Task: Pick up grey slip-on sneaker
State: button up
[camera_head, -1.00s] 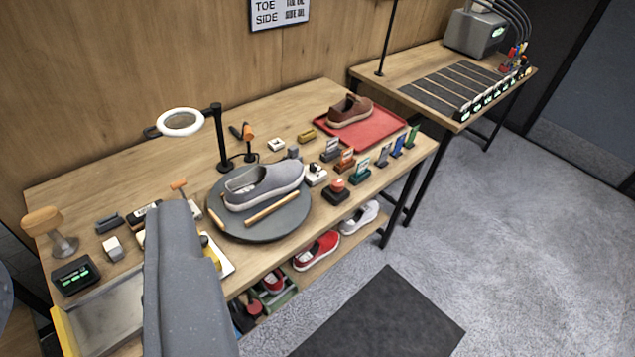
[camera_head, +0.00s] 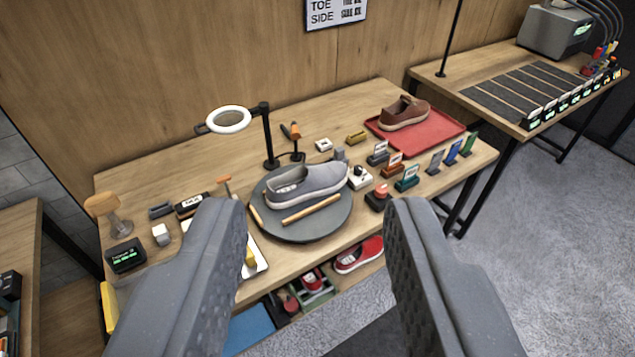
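The grey slip-on sneaker (camera_head: 312,185) has a pale sole and rests on a dark round turntable (camera_head: 334,221) on the wooden workbench. Its toe points right and its opening is at the left. A wooden stick lies in front of it on the turntable. My gripper (camera_head: 316,222) is open and empty, its two dark grey fingers wide apart in the foreground. The sneaker shows in the gap between them, farther off and not touched. The left finger hides part of the bench's front left.
A ring lamp (camera_head: 228,120) on a black post stands behind the turntable. A brown shoe (camera_head: 404,114) sits on a red tray (camera_head: 446,127) at the right. Several small stands and a red button (camera_head: 380,192) line the bench's right front. A red shoe (camera_head: 358,255) is on the shelf below.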

aim_at(302, 184)
jog(key=i, duration=0.95)
jog(key=u, duration=0.05)
